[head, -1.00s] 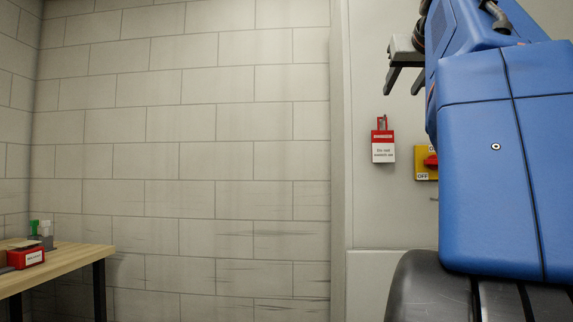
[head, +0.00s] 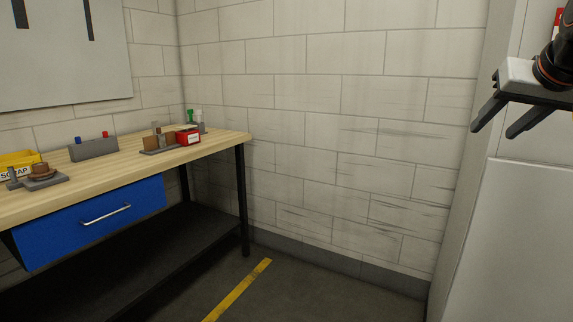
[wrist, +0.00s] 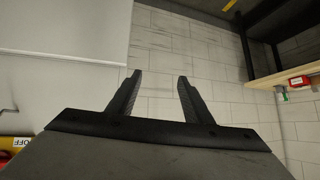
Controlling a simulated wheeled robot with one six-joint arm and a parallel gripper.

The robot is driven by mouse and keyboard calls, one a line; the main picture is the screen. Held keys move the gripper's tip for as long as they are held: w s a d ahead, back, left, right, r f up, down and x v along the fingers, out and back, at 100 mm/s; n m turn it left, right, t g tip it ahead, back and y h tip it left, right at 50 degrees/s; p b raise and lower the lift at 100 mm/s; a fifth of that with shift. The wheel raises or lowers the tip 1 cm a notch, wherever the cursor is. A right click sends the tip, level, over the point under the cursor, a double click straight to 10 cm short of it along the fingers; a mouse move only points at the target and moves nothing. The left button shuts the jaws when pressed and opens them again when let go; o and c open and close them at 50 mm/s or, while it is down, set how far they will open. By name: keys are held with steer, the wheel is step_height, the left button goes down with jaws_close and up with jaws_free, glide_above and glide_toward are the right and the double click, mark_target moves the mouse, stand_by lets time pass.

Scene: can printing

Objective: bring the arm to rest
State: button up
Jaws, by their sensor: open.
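My gripper (head: 507,118) is at the upper right of the head view, in front of a pale cabinet. Its two dark fingers are apart with nothing between them. In the wrist view the fingers (wrist: 158,85) stand apart, with only the block wall behind them. Most of my arm is outside the head view.
A wooden workbench (head: 122,162) with a blue drawer (head: 90,222) stands at the left. It bears a red box (head: 187,137), a grey holder (head: 93,150) and a yellow scrap bin (head: 18,160). A yellow line (head: 240,288) marks the floor. The space before the block wall is clear.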

steer(key=s+a+f+n+g, duration=0.1)
steer(key=s+a+f, duration=0.3)
steer(key=f, duration=0.8)
steer(key=s+a+f+n+g+y, duration=0.1)
steer(key=s+a+f, duration=0.4)
steer(key=f, duration=0.8)
steer(key=s+a+f+n+g+y, duration=0.1)
steer(key=s+a+f, duration=0.3)
steer(key=f, duration=0.9)
steer(key=shift+s+a+n+g, duration=0.3)
steer(key=shift+a+n+g, duration=0.25)
steer(key=shift+g, duration=0.35)
steer(key=shift+d, duration=0.15)
